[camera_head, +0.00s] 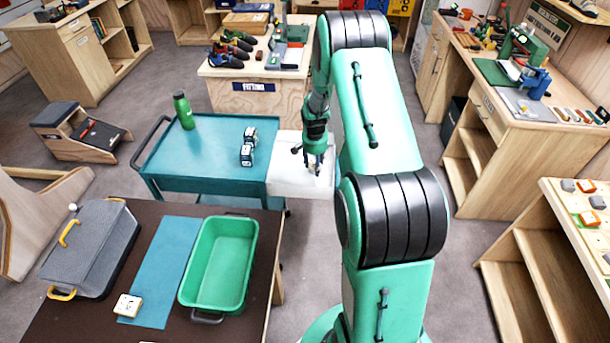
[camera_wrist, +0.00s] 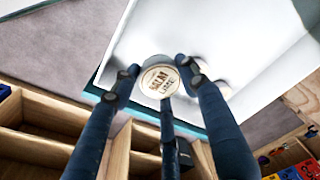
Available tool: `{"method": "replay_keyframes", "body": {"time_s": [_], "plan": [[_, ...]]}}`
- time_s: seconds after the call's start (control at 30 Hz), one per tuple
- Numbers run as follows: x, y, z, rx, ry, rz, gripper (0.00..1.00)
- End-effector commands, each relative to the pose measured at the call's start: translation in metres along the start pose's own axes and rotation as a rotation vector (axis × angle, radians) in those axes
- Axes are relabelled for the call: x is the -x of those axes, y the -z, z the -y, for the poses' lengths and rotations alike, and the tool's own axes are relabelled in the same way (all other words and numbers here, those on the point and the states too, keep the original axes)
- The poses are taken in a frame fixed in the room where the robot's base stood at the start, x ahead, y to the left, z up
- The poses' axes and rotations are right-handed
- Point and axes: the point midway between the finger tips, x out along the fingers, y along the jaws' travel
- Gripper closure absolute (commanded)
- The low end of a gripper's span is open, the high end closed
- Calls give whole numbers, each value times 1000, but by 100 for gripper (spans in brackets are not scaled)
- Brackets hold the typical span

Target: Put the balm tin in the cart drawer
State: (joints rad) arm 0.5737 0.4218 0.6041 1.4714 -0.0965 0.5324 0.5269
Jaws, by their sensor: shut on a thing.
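The balm tin (camera_wrist: 160,82), round and pale with printed lettering, sits between my fingertips in the wrist view. My gripper (camera_head: 315,163) is shut on it, above the right part of the open drawer; it also shows in the wrist view (camera_wrist: 165,85). The tin cannot be made out in the head view. The white drawer (camera_head: 283,178) extends from the right side of the teal cart (camera_head: 205,165). Its white interior fills the upper part of the wrist view (camera_wrist: 255,40). I cannot tell whether the tin touches the drawer floor.
A green bottle (camera_head: 183,111) and small white-and-dark items (camera_head: 247,155) stand on the cart top. A wooden bench (camera_head: 225,92) stands behind the drawer.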

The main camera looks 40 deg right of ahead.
Motion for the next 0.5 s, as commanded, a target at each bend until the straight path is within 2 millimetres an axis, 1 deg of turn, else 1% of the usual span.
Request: {"method": "replay_keyframes", "body": {"time_s": [0.1, 0.3, 0.4, 0.5], "plan": [[-19, -4, -1, 0, -2, 3, 83], [-45, -6, 0, -1, -1, 2, 83], [-50, -7, 0, -1, -1, 2, 83], [-52, -6, 0, -1, 0, 1, 83]]}}
